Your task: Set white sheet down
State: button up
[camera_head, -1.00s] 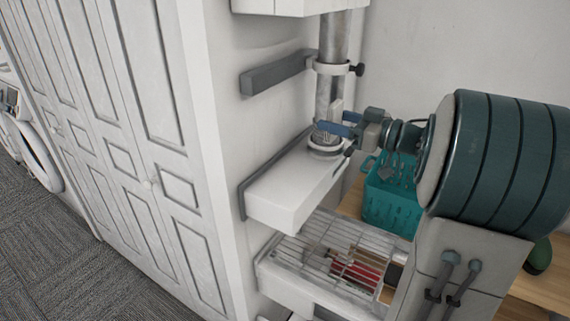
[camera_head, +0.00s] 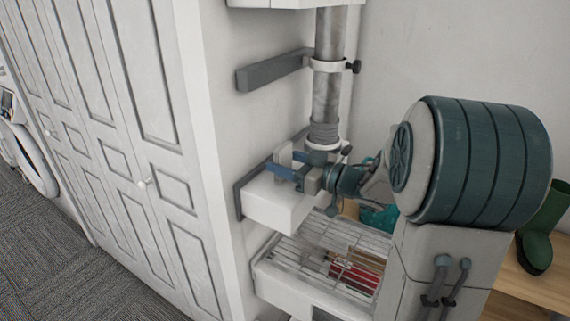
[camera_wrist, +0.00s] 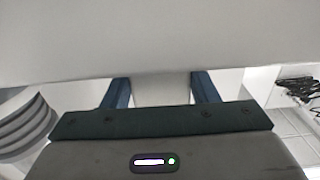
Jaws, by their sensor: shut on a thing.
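The white sheet (camera_head: 284,156) looks like a small pale upright piece at my gripper's blue fingers in the head view. My gripper (camera_head: 282,166) is shut on it, over the white block-like ledge (camera_head: 272,206) on the wall. In the wrist view, a pale strip of the sheet (camera_wrist: 160,88) shows between the two blue fingers of my gripper (camera_wrist: 160,82). I cannot tell whether the sheet touches the ledge.
A grey bar (camera_head: 274,71) juts from the wall above. A wire rack (camera_head: 312,238) lies below, with red items (camera_head: 366,276). A teal basket (camera_head: 380,216) and green boot (camera_head: 537,248) stand right on wood.

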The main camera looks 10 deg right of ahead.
jog(key=shift+r, duration=0.1)
jog(key=o, duration=0.5)
jog(key=shift+f, duration=0.25)
jog(key=o, duration=0.4)
jog(key=shift+r, duration=0.1)
jog(key=shift+r, duration=0.2)
jog(key=v, duration=1.2)
